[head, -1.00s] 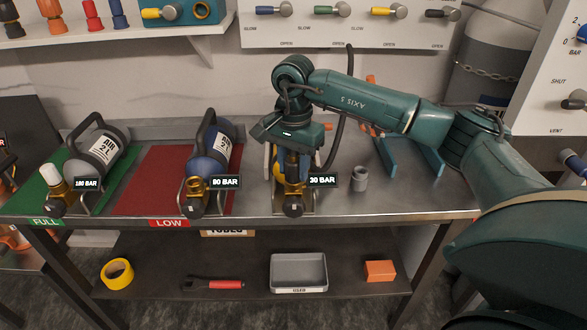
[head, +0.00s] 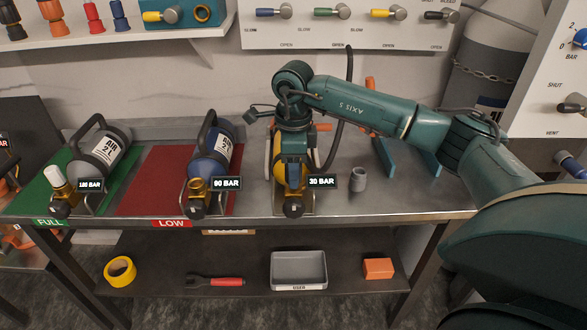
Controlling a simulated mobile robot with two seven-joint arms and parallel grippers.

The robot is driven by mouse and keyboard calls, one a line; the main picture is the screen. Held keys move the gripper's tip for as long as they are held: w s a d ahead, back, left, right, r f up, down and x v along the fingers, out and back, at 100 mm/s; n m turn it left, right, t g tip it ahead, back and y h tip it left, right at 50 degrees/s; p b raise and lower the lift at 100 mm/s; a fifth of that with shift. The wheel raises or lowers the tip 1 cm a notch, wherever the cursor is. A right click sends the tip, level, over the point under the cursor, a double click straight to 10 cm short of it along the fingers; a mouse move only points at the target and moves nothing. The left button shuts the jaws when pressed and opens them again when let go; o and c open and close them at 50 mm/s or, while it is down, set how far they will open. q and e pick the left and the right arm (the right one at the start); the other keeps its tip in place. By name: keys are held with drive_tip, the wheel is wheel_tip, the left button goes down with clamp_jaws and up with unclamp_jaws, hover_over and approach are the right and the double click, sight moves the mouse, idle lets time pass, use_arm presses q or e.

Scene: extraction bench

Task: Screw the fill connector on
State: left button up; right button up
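A yellow cylinder (head: 291,174) lies in a cradle on the steel bench, its brass valve (head: 293,198) toward the front, with a 30 BAR label beside it. My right gripper (head: 290,140) is over this cylinder, behind its valve; its fingers are mostly hidden and I cannot tell whether they are open or shut. A black hose (head: 340,130) with orange parts hangs behind the gripper. I cannot make out the fill connector itself for certain. A small grey cap-like piece (head: 359,179) stands on the bench to the right of the cylinder. My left gripper is not in view.
A grey cylinder (head: 104,155) labelled 180 BAR lies on the green FULL mat (head: 122,178). A blue cylinder (head: 210,155) labelled 90 BAR lies on the red LOW mat (head: 150,185). Teal stands (head: 385,155) are at the bench's right. The front right bench top is clear.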

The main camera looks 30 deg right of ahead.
drive_tip(key=shift+o, duration=1.1)
drive_tip(key=n+b, duration=0.1)
drive_tip(key=n, duration=0.3)
drive_tip(key=shift+n, duration=0.3)
drive_tip(key=n+b, duration=0.1)
drive_tip(key=n, duration=0.3)
drive_tip(key=shift+n, duration=0.3)
drive_tip(key=n, duration=0.2)
drive_tip(key=shift+n, duration=0.4)
drive_tip(key=shift+c, duration=0.5)
